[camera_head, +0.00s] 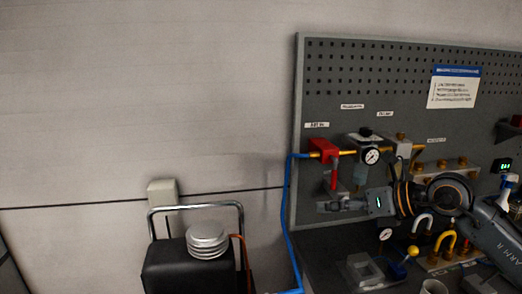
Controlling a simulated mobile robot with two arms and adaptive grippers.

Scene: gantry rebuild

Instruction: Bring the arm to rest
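My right arm (490,225), marked "ARM R", comes in from the right. Its wrist reaches left in front of the grey pegboard panel (300,130). My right gripper (325,206) points left, below the red valve block (322,150). It is small and dark here, and I cannot tell whether its fingers are apart. No object shows clearly in it. My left arm and gripper are not in view.
A gauge (371,156) and brass fittings sit on the panel above my wrist. A blue hose (287,215) runs down its left edge. Below are a grey fixture (361,269), a yellow ball knob (412,251) and a cup (433,286).

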